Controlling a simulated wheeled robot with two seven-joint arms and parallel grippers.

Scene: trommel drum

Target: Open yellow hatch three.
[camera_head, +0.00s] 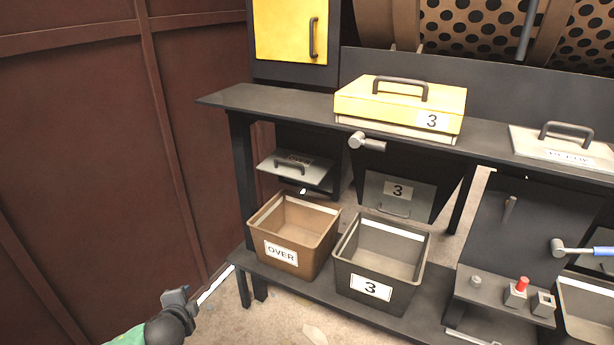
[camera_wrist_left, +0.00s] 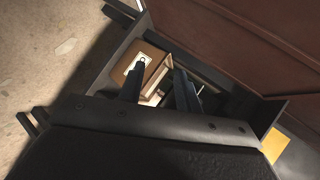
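Yellow hatch three (camera_head: 372,105) is a yellow box-like lid with a "3" label and a dark bar handle (camera_head: 400,84) on top. It sits shut on the dark counter (camera_head: 285,104). My left gripper (camera_head: 190,297) is low at the bottom left of the head view, well below the hatch and apart from it. In the left wrist view its two dark fingers (camera_wrist_left: 158,90) stand apart with nothing held between them. The hatch cannot be made out in that view. My right gripper is not in view.
Below the counter are a brown "OVER" bin (camera_head: 290,248), a dark "3" bin (camera_head: 382,258) and a grey "3" flap (camera_head: 396,196). A metal knob lever (camera_head: 366,142) juts out under the hatch. A grey lid (camera_head: 565,150) lies right. A brown wall (camera_head: 90,150) bounds the left.

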